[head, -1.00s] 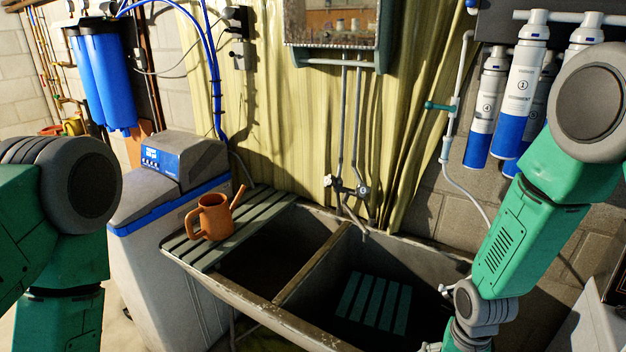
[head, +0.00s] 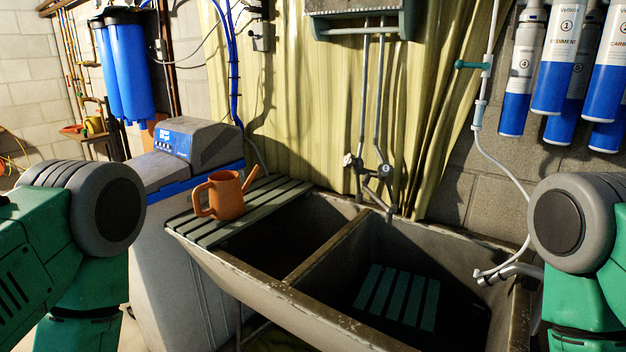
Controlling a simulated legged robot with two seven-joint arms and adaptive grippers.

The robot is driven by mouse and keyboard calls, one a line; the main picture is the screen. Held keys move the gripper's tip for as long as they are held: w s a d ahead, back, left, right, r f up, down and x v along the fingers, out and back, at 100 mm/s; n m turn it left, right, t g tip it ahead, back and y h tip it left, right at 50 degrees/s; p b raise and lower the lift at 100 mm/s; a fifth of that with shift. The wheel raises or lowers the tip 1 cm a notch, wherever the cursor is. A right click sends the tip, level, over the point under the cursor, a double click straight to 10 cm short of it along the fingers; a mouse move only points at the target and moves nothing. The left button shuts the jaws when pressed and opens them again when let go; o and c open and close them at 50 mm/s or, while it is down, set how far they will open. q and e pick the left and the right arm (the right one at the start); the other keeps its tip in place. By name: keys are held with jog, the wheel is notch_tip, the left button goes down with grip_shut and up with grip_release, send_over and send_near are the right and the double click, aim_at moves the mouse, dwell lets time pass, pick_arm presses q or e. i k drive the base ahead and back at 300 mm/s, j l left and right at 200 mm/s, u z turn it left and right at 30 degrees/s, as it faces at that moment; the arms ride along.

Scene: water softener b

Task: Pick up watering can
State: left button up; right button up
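An orange watering can (head: 226,197) stands upright on a green slatted board (head: 262,207) across the left end of the sink. Its handle is on the left and its spout points up to the right. Only upper parts of my two arms show, at the left and right edges of the head view. Neither gripper is in view.
A stone double sink (head: 262,298) fills the middle, with a divider (head: 328,246) and a slatted green rack (head: 397,296) in the right basin. A water softener (head: 192,152) stands left of it. Taps (head: 372,180) and filter cartridges (head: 556,75) are behind.

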aim_at(226, 194)
jog(key=j+z, duration=0.2)
jog(key=z, duration=0.15)
jog(key=i+j+z, duration=0.1)
jog(key=j+z, duration=0.4)
jog(key=z, duration=0.25)
